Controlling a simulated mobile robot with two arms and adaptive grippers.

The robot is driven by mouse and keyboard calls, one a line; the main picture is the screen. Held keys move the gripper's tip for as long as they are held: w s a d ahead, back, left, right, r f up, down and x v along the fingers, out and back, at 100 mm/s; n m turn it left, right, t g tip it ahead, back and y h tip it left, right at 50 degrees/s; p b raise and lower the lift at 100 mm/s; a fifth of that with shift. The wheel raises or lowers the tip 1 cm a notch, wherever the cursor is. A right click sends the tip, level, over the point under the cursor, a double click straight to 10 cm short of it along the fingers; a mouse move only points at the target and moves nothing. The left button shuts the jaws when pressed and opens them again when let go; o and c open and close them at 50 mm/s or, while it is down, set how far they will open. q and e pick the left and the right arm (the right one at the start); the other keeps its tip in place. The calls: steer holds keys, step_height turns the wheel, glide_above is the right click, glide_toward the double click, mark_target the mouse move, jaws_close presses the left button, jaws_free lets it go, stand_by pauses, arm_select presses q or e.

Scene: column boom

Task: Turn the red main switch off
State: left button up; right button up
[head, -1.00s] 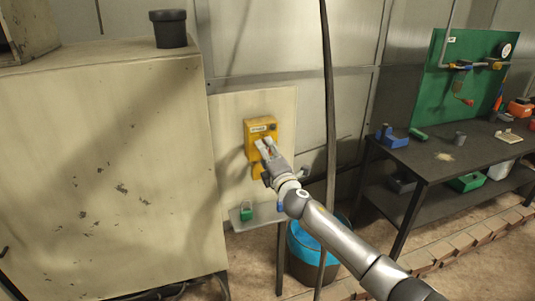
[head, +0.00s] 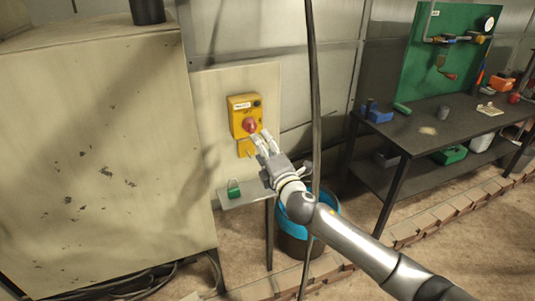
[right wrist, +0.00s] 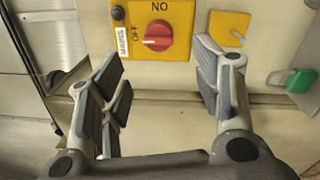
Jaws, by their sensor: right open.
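The red main switch (head: 249,126) is a round knob on a yellow box (head: 254,103) on a pale wall panel. In the right wrist view the red knob (right wrist: 158,36) shows fully, with its handle bar lying level, in line with the OFF mark (right wrist: 136,54) at its left. The letters NO stand above it. My right gripper (head: 260,142) is open and empty, just below and right of the knob in the head view. In the right wrist view its fingers (right wrist: 165,80) stand apart, clear of the knob. My left gripper is not in view.
A green padlock (head: 234,189) rests on a small shelf (head: 246,196) below. A dark cable (head: 316,100) hangs in front of the wall. A large cabinet (head: 100,150) stands left, a workbench (head: 452,132) right.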

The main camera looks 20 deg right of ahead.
steer(key=shift+s+f, duration=0.1)
steer(key=shift+s, duration=1.2)
steer(key=s+d+f+m+g+h+b, duration=0.1)
steer(key=s+d+f+m+g, duration=0.15)
steer(key=f, duration=1.15)
steer(key=s+d+f+m+g+b, duration=0.1)
steer(key=d+f+m+g+b, duration=0.15)
steer(key=f, duration=1.15)
steer(key=s+f+m+g, duration=0.2)
steer(key=s+f, duration=0.2)
steer(key=f, duration=0.3)
steer(key=s+f+m+g+b, duration=0.1)
steer(key=s+f, duration=0.4)
steer(key=f, duration=0.2)
steer(key=s+f+m+g, duration=0.2)
steer(key=s+f, duration=0.2)
steer(key=f, duration=0.4)
steer(key=s+f+m+g+b, duration=0.2)
steer(key=s+f+m+g, duration=0.2)
steer(key=s+f, duration=1.4)
steer(key=s+a+f+m+g, duration=0.1)
steer(key=s+a+f+m, duration=0.1)
steer(key=s, duration=0.9)
steer(key=s+a+f+m+g+b, duration=0.1)
steer(key=s+a+f+m+g, duration=0.1)
steer(key=s, duration=1)
steer(key=shift+s+a+f+g, duration=0.2)
steer(key=shift+f+g, duration=0.1)
steer(key=shift+f, duration=0.2)
